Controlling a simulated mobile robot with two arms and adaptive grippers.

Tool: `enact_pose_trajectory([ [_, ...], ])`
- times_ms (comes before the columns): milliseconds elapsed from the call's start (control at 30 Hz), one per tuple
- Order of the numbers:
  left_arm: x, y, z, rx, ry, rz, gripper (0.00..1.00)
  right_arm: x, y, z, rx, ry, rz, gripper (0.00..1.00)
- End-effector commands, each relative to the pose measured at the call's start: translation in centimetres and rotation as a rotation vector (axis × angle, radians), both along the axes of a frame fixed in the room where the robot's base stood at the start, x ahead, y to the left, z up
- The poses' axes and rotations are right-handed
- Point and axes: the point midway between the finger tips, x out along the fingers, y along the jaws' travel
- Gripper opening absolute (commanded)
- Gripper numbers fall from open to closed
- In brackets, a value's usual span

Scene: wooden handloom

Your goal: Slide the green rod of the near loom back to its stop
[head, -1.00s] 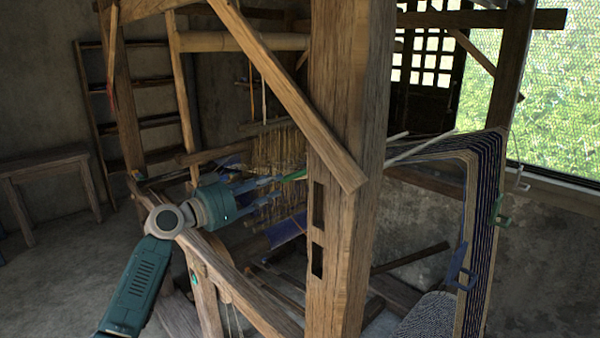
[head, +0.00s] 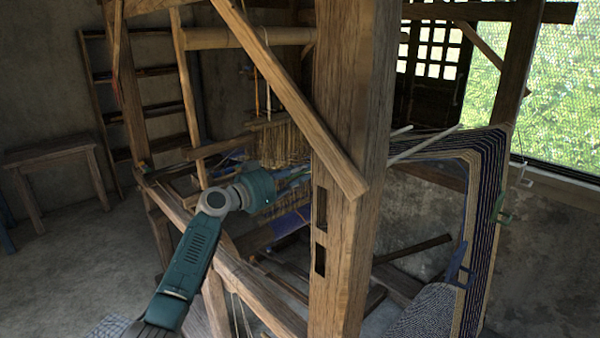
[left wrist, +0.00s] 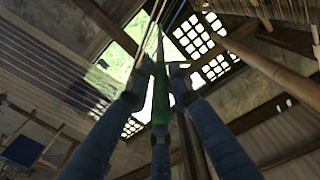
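The green rod (left wrist: 160,100) shows in the left wrist view, running between the fingers of my left gripper (left wrist: 160,84). The fingers close in around it from several sides and look shut on it. In the head view my left gripper (head: 296,176) reaches into the near loom, past its front side beam. Its fingertips are partly behind the diagonal brace and thick post (head: 350,130) of the loom, and I cannot make out the rod there. The rod's far end and its stop cannot be told apart. My right gripper is not in view.
Yellowish hanging threads (head: 285,145) and blue cloth (head: 290,222) are close around the left gripper. The long side beam (head: 245,275) runs below my left arm. Striped warp (head: 485,180) hangs at the right. A wooden bench (head: 50,157) and open floor are at the left.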

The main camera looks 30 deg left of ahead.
Motion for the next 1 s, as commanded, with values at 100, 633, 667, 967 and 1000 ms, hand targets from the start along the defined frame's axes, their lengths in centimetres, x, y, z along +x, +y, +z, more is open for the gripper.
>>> enact_pose_trajectory([
  [100,0.0,0.0,0.0,0.0,0.0,0.0,0.0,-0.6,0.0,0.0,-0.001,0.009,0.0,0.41],
  [633,-1.6,-4.4,1.6,0.003,0.001,-0.006,0.0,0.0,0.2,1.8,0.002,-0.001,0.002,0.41],
  [667,-1.8,-5.1,1.9,0.004,0.001,-0.007,0.0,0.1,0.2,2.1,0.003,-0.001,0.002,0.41],
  [967,-3.7,-10.5,3.8,0.001,0.004,-0.004,0.0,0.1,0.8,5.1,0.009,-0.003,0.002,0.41],
  [1000,-3.8,-10.9,3.9,0.0,0.004,-0.005,0.0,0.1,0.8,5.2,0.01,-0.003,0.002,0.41],
])
